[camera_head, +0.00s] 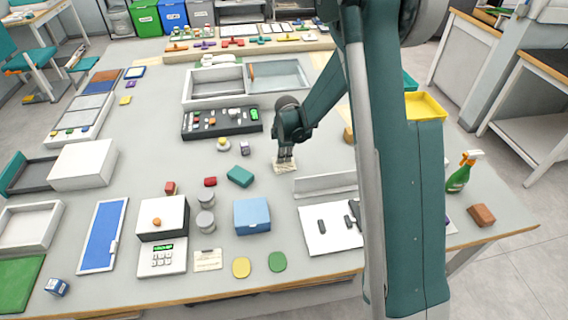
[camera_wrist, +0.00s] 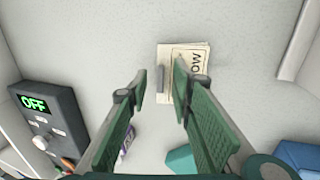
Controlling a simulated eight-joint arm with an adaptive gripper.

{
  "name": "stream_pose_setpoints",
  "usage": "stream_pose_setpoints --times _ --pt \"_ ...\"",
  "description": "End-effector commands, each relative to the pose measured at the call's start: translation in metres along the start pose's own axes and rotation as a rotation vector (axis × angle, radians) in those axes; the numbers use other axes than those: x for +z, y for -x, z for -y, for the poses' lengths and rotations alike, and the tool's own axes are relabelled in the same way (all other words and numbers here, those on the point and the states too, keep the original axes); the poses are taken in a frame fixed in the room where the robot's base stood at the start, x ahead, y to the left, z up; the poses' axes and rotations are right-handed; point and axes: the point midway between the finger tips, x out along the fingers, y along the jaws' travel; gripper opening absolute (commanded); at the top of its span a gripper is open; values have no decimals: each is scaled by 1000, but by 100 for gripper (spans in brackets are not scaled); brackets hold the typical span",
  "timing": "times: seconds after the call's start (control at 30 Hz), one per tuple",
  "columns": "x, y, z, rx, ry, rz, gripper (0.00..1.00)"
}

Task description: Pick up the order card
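A cream card (camera_wrist: 201,52) with dark printed lettering lies on the grey table in the wrist view, with a small grey upright piece (camera_wrist: 160,79) at its left side. The card also shows in the head view (camera_head: 279,168), under my gripper (camera_head: 286,155). In the wrist view my gripper (camera_wrist: 160,86) is open and empty, and its right finger covers part of the card. Whether the fingertips touch the card I cannot tell. Another cream card (camera_head: 208,260) lies at the table's front, right of the white scale. Which of them is the order card I cannot read.
A dark control box (camera_wrist: 45,120) with a green OFF display is left in the wrist view. A teal block (camera_head: 240,176) and a small purple-labelled item (camera_head: 245,148) lie left of my gripper. A low grey ledge (camera_head: 325,184) and a blue box (camera_head: 252,215) are in front.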

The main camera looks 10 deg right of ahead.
Motion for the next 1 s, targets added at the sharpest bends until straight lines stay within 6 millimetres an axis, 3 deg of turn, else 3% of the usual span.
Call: stream_pose_setpoints --times 0.5,0.7,1.0 --pt "0 0 0 0 0 0 23" --pt "0 0 0 0 0 0 0" --pt "0 0 0 0 0 0 0"
